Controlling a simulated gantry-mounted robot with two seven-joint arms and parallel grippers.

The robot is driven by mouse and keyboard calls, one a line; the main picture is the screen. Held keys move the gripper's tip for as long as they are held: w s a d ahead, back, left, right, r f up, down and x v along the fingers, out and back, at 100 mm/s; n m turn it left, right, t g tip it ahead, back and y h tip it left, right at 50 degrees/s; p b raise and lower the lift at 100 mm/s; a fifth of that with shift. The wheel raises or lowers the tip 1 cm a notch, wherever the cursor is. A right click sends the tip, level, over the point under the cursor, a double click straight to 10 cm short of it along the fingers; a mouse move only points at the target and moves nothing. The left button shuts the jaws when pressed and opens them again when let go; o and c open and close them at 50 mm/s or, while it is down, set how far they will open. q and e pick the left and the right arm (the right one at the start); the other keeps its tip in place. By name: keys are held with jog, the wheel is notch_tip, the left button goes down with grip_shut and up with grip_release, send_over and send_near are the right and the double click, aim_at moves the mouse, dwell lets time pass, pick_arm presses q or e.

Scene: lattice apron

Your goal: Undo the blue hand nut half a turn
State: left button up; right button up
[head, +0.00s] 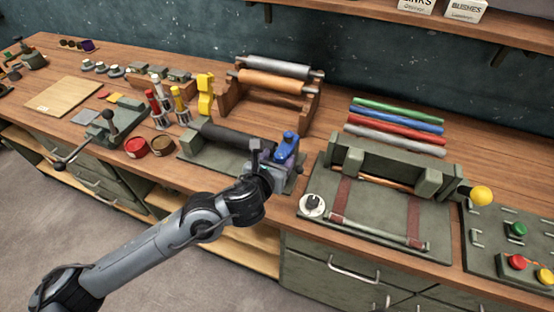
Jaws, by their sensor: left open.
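The blue hand nut (287,146) stands at the right end of a green-grey fixture that carries a dark roller (238,138). It looks like an upright blue knob with a lobed or lever-like shape. My left gripper (266,158) is open and sits just left of the blue nut, close to it. I cannot tell whether a finger touches the nut. The gripper and wrist hide part of the fixture's right end and the lower part of the nut. My right gripper is not in view.
Right of the nut is a green press-like fixture (430,228) with a yellow ball knob (481,195). Behind stands a wooden rack (229,98) with rollers. Left are a yellow clamp-like piece (205,92), red tin (135,147) and vise (118,122). Coloured tubes (398,123) lie behind right.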

pick_arm(q)
jog(key=shift+w, duration=0.1)
jog(key=shift+c, duration=0.3)
jog(key=shift+f, duration=0.1)
jog(key=c, duration=1)
jog(key=shift+d+f+n+y+b, duration=0.1)
jog(key=shift+d+n+y+b, duration=0.1)
jog(key=shift+n+y+b, duration=0.6)
jog(key=y+b, duration=0.1)
jog(key=n+b, duration=0.1)
jog(key=shift+d+t+y+b, duration=0.25)
jog(key=shift+t+y+b, duration=0.05)
jog(key=shift+t+y, duration=0.1)
jog(key=shift+d+n+y, duration=0.15)
jog(key=shift+n+y, duration=0.55)
jog(key=shift+n, duration=0.1)
jog(key=shift+d+n+y, duration=0.1)
jog(key=shift+n+y, duration=0.8)
jog(key=shift+y, duration=0.2)
jog(key=o, duration=1.1)
jog(key=shift+c, duration=0.2)
